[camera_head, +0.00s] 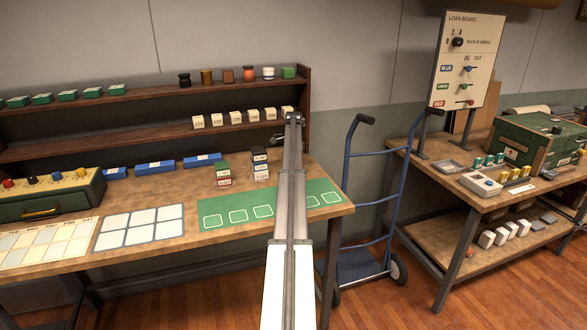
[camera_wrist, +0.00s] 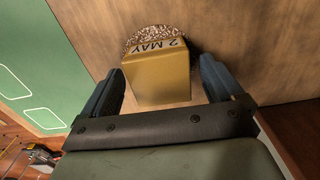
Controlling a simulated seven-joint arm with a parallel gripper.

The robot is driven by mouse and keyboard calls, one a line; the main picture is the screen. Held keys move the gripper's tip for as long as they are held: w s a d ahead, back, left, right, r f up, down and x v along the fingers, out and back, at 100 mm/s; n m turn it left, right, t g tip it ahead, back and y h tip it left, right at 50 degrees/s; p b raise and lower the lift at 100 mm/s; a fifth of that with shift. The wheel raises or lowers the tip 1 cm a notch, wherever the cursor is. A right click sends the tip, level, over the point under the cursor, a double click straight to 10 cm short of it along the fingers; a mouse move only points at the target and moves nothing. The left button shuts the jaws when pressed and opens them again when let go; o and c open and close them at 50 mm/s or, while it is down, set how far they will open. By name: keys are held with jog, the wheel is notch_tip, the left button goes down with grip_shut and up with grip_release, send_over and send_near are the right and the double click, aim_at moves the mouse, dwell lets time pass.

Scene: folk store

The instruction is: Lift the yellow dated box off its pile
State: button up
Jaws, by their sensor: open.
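The yellow box (camera_wrist: 160,80) shows in the wrist view, with a white label reading "2 MAY" on one side. My gripper (camera_wrist: 161,66) is open, with one dark finger on each side of the box. I cannot tell whether either finger touches it. A speckled brown round thing (camera_wrist: 138,38) shows partly behind the box; the rest of it is hidden. In the head view my arm reaches over the left table, and I cannot make out the yellow box or the fingers there.
A green mat (camera_head: 213,207) lies on the table (camera_head: 190,238). A shelf (camera_head: 150,133) stands behind; a blue hand truck (camera_head: 352,190) stands right.

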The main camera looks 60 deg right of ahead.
jog(key=shift+f, duration=0.15)
jog(key=c, duration=1)
jog(key=shift+c, duration=0.4)
